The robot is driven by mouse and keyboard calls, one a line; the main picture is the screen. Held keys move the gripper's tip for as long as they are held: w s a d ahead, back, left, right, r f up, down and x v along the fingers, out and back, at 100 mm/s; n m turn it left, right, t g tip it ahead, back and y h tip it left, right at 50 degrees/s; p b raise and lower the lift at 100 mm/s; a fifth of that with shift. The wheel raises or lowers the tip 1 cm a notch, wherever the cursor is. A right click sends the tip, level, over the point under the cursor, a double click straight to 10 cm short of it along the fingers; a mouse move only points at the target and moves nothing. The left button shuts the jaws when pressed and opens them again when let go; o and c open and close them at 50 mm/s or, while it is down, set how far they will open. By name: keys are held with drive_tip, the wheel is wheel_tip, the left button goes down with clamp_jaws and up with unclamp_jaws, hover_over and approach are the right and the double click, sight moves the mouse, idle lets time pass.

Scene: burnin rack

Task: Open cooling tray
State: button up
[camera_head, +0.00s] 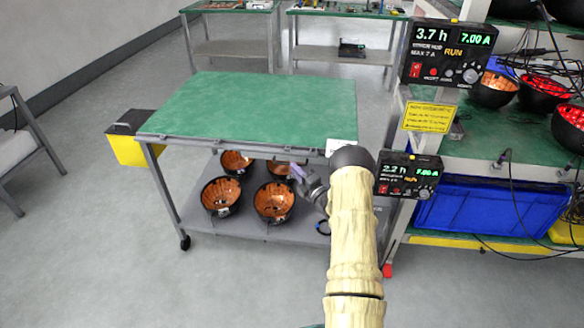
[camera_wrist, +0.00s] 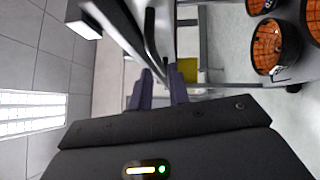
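The green-topped cart (camera_head: 265,105) stands in the middle of the head view. A grey front strip with a white label (camera_head: 340,146) runs under its top; I cannot make out a separate cooling tray there. My gripper (camera_head: 298,170) is just below this front edge, partly hidden by my arm. In the wrist view, the two purple fingers of my gripper (camera_wrist: 162,88) stand apart. A dark bar-like handle (camera_wrist: 150,38) on the cart front reaches down to the gap between their tips. I cannot tell whether the fingers touch it.
Several copper-lined black bowls (camera_head: 221,196) sit on the cart's lower shelf. A yellow and black box (camera_head: 128,140) hangs at its left side. A rack with displays (camera_head: 450,52) and a blue bin (camera_head: 490,205) stands close at right. Floor in front is clear at left.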

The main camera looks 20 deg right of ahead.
drive_tip(key=x, duration=0.2)
drive_tip(key=shift+w, duration=0.4)
clamp_jaws()
drive_tip(key=shift+a, duration=0.1)
